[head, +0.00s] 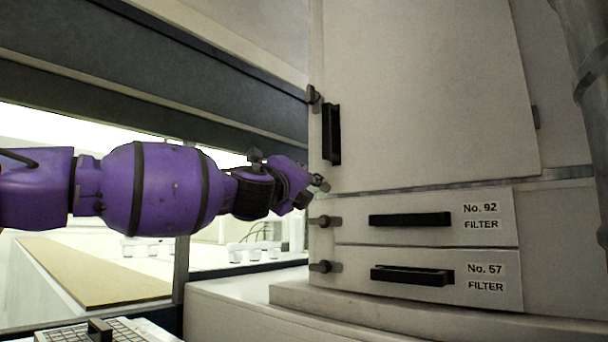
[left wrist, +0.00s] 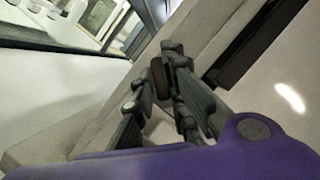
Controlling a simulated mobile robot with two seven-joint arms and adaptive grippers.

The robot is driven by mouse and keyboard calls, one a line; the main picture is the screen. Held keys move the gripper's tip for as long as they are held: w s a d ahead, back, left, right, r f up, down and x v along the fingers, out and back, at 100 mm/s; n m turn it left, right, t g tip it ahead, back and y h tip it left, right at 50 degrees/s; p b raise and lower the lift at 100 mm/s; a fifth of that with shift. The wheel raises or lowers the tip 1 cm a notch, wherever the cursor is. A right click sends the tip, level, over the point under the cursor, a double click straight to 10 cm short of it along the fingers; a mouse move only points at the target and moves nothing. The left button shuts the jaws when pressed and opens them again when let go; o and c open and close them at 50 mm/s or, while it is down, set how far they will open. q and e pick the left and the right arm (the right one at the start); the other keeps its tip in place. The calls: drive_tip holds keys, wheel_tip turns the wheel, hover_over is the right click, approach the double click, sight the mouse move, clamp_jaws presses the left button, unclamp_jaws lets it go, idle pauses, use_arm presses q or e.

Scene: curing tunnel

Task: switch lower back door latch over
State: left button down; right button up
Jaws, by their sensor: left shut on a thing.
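The large pale door (head: 430,90) of the cabinet is closed and has a black vertical handle (head: 331,135) near its left edge. The upper door latch (head: 314,97) sits at that edge, beside the top of the handle. My left gripper (head: 308,186) is at the door's lower left corner, below the handle. In the left wrist view my left gripper (left wrist: 160,76) is shut on a small dark piece, the lower door latch (left wrist: 158,80). The fingers hide much of the latch, so its exact turn cannot be told. My right gripper is not in view.
Below the door are two filter drawers, No. 92 (head: 425,219) and No. 57 (head: 425,275), each with a black handle and a small latch at its left edge. A grey ledge (head: 400,312) juts out below. A dark tunnel frame (head: 200,90) runs behind my left arm.

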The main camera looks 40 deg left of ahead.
use_arm(q)
drive_tip(key=shift+r+n+g+y+p, duration=0.15)
drive_tip(key=shift+n+g+p, duration=0.35)
drive_tip(key=shift+n, duration=0.85)
drive_tip(key=shift+f+n+g+y+p, duration=0.15)
drive_tip(key=shift+n+g+p, duration=0.4)
drive_tip(key=shift+n, duration=0.85)
drive_tip(key=shift+r+n+g+y+p, duration=0.15)
drive_tip(key=shift+n+g+p, duration=0.35)
drive_tip(key=shift+n, duration=0.85)
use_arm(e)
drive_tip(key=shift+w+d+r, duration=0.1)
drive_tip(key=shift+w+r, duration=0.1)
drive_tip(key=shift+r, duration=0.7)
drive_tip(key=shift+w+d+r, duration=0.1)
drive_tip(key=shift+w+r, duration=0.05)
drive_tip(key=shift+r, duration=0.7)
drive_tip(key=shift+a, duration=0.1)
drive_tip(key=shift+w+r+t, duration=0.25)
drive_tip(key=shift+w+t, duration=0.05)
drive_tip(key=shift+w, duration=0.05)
use_arm(q)
drive_tip(key=c, duration=1.8)
unclamp_jaws()
drive_tip(key=shift+o, duration=0.2)
